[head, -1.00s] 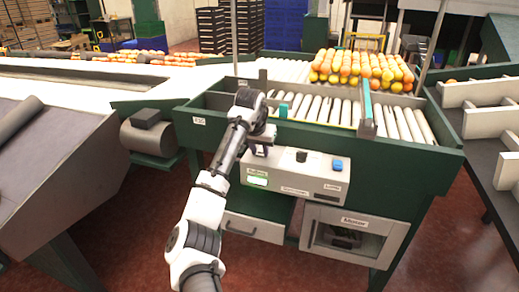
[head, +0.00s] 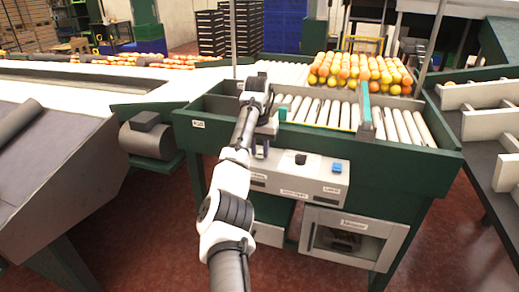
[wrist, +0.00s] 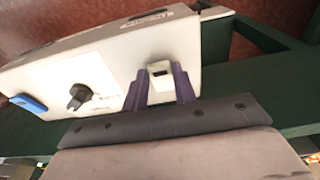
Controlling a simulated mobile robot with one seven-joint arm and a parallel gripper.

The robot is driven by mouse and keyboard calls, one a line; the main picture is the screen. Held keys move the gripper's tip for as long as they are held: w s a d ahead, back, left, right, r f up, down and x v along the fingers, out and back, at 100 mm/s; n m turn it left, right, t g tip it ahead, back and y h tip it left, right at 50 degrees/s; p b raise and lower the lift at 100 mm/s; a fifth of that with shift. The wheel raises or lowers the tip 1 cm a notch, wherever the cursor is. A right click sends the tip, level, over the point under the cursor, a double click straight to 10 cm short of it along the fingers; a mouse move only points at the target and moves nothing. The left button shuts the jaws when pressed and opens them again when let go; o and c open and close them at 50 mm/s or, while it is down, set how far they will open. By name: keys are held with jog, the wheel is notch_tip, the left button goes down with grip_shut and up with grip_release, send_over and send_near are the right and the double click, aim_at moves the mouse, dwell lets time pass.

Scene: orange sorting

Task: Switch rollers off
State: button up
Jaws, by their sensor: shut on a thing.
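The white control panel (head: 300,176) is on the front of the green machine, below the rollers (head: 318,112). My gripper (head: 260,152) is at the panel's left end, pointing down. In the wrist view, its two purple fingers (wrist: 160,88) are shut on a small white switch (wrist: 160,78) with a dark slot, one finger on each side. A black knob (head: 301,159) and a blue button (head: 337,167) stand to the right on the panel. The label near the switch is partly hidden and too blurred to read.
Oranges (head: 360,70) lie piled behind the rollers. A grey motor (head: 151,138) juts out left of the machine. A drawer (head: 268,235) and a windowed box (head: 353,236) sit under the panel. Red floor is free in front.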

jog(key=o, duration=1)
notch_tip(320, 180, up, 14)
jog(key=s+b, duration=0.1)
jog(key=shift+s+a, duration=0.15)
jog(key=shift+a, duration=0.05)
jog(key=shift+f, duration=0.15)
